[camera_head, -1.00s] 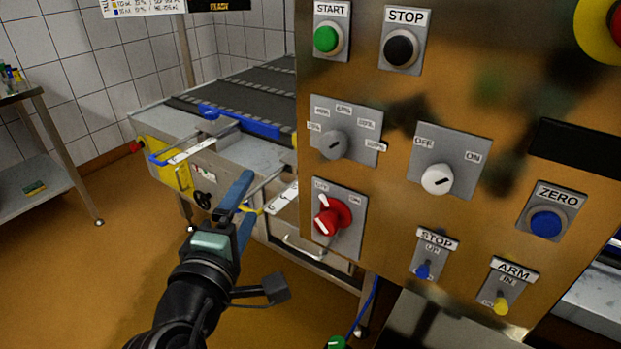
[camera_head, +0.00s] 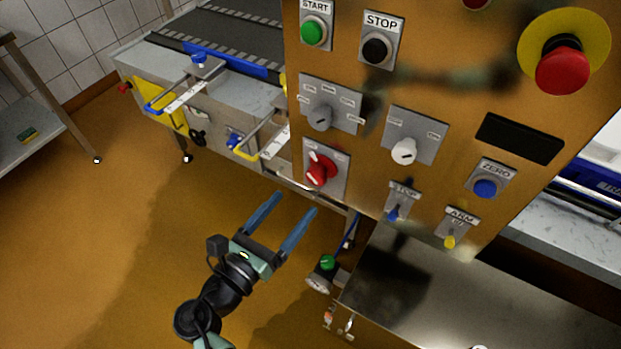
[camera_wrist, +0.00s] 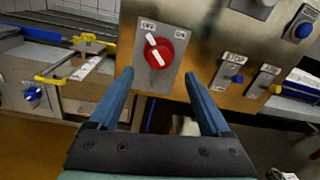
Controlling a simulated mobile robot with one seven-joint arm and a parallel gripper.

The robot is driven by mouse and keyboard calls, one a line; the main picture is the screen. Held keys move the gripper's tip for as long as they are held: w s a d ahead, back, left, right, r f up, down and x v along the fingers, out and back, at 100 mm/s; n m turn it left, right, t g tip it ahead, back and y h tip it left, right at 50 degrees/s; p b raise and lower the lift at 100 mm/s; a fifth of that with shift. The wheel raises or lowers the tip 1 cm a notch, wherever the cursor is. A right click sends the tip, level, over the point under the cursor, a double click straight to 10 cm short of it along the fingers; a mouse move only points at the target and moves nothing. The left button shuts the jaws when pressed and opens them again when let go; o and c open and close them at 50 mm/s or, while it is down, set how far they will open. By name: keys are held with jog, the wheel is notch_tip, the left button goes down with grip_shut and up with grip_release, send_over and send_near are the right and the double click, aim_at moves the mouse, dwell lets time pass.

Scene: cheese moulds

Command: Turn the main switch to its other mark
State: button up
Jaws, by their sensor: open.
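The main switch (camera_head: 320,171) is a red rotary knob on a grey plate at the lower left of the steel panel. In the wrist view the knob (camera_wrist: 160,52) has white marks on it, the upper one leaning toward the OFF label at upper left; ON is at upper right. My gripper (camera_head: 296,204) is open and empty, below and in front of the switch in the head view. In the wrist view its blue fingers (camera_wrist: 158,76) stand either side below the knob, apart from it.
Close to the switch are a grey selector (camera_head: 319,117), a white OFF/ON knob (camera_head: 403,151) and a blue STOP toggle (camera_head: 393,212). A red emergency button (camera_head: 562,71) is at upper right. A conveyor (camera_head: 215,40) stands behind left. A steel surface (camera_head: 440,290) lies below the panel.

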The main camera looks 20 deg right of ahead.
aim_at(313, 180)
jog(key=x, duration=0.7)
jog(key=shift+w+d, duration=0.15)
jog(key=shift+w, duration=0.05)
grip_shut()
